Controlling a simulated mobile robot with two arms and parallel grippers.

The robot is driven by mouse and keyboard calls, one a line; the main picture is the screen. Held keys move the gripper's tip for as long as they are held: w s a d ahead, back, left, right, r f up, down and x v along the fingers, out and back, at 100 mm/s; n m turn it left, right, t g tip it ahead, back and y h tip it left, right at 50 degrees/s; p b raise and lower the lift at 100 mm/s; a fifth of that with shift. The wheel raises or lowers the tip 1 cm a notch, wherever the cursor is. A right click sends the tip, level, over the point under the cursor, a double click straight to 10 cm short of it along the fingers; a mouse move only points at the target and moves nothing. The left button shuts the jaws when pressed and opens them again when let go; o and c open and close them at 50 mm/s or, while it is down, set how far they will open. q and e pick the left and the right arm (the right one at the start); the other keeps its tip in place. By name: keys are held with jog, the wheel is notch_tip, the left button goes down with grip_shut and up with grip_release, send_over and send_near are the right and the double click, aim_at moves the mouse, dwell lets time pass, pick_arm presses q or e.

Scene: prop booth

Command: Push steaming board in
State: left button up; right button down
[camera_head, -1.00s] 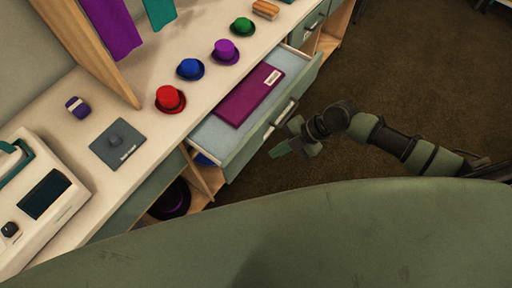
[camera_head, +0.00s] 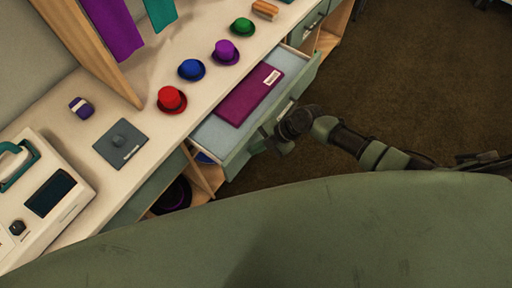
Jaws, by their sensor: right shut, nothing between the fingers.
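The steaming board (camera_head: 215,135) is a pale blue-grey pull-out surface with a green front, and it sticks out from the counter. A folded purple cloth (camera_head: 243,103) with a white label lies flat on it. My right gripper (camera_head: 269,141) is shut and empty, close against the outer side of the board's green front, near its handle. It overlaps part of the front, so I cannot tell whether it touches. My left gripper is not in view.
Red (camera_head: 171,99), blue (camera_head: 191,69), purple (camera_head: 225,52) and green (camera_head: 242,27) hats stand on the counter behind the board. A white machine (camera_head: 40,195) is at the left. Open brown floor (camera_head: 420,80) lies to the right.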

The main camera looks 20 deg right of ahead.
aim_at(214, 126)
jog(key=w+a+b, duration=0.3)
jog(key=w+b, duration=0.1)
jog(key=w+a+b, duration=0.3)
jog(key=w+b, duration=0.1)
jog(key=w+a+b, duration=0.3)
jog(key=w+b, duration=0.1)
jog(key=shift+a+f, duration=0.15)
jog(key=shift+f, duration=0.05)
jog(key=shift+w+a+r+b, duration=0.1)
jog(key=shift+w+a+b, duration=0.2)
jog(key=shift+w+b, duration=0.1)
jog(key=shift+r, duration=0.2)
jog(key=shift+w+r, duration=0.1)
jog(key=shift+a, duration=0.1)
